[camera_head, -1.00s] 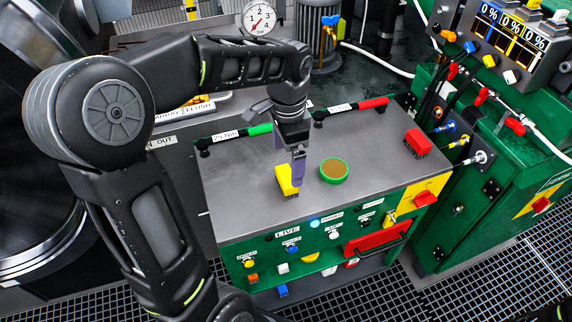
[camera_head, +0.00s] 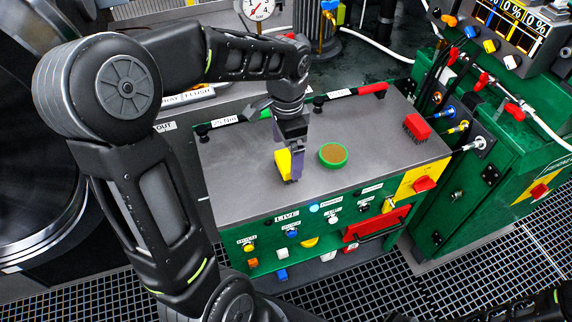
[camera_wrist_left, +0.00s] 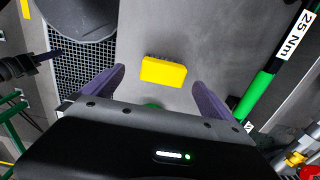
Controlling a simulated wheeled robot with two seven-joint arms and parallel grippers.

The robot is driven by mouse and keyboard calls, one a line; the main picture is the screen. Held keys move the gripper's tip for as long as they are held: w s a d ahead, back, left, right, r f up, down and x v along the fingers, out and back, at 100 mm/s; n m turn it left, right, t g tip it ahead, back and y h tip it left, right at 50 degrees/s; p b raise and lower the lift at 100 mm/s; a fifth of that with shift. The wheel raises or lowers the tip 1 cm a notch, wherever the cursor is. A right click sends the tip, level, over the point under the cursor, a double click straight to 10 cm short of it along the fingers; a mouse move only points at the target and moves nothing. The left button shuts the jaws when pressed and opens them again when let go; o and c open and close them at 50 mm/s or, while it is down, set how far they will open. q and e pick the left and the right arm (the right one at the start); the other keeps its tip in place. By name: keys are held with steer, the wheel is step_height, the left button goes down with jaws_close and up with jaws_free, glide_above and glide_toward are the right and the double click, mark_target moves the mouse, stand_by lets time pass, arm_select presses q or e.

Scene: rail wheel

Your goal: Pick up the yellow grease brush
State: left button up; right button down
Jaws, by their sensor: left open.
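The yellow grease brush (camera_head: 282,164) stands on the grey bench top (camera_head: 240,190). In the left wrist view the brush (camera_wrist_left: 163,71) lies ahead of and between the two purple fingers, apart from both. My left gripper (camera_head: 297,166) is just above the bench; in the head view a finger overlaps the right side of the brush. In the left wrist view the left gripper (camera_wrist_left: 160,88) is open and empty. My right gripper is not in view.
A green-rimmed round tin (camera_head: 333,155) sits right of the brush. A red brush (camera_head: 417,126) stands at the bench's right. Green-handled (camera_wrist_left: 257,95) and red-handled (camera_head: 373,89) torque wrenches lie along the back edge. The bench front carries buttons and a red drawer.

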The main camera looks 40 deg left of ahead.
mark_target(286, 160)
arm_select(q)
steer(key=f, duration=0.4)
steer(key=shift+w+a+f, duration=0.15)
steer(key=shift+a+f, duration=0.1)
steer(key=shift+f, duration=0.15)
steer(key=shift+c, duration=0.2)
steer(key=c, duration=1.4)
steer(key=shift+c, duration=0.2)
step_height(286, 160, up, 10)
steer(key=shift+r, duration=0.1)
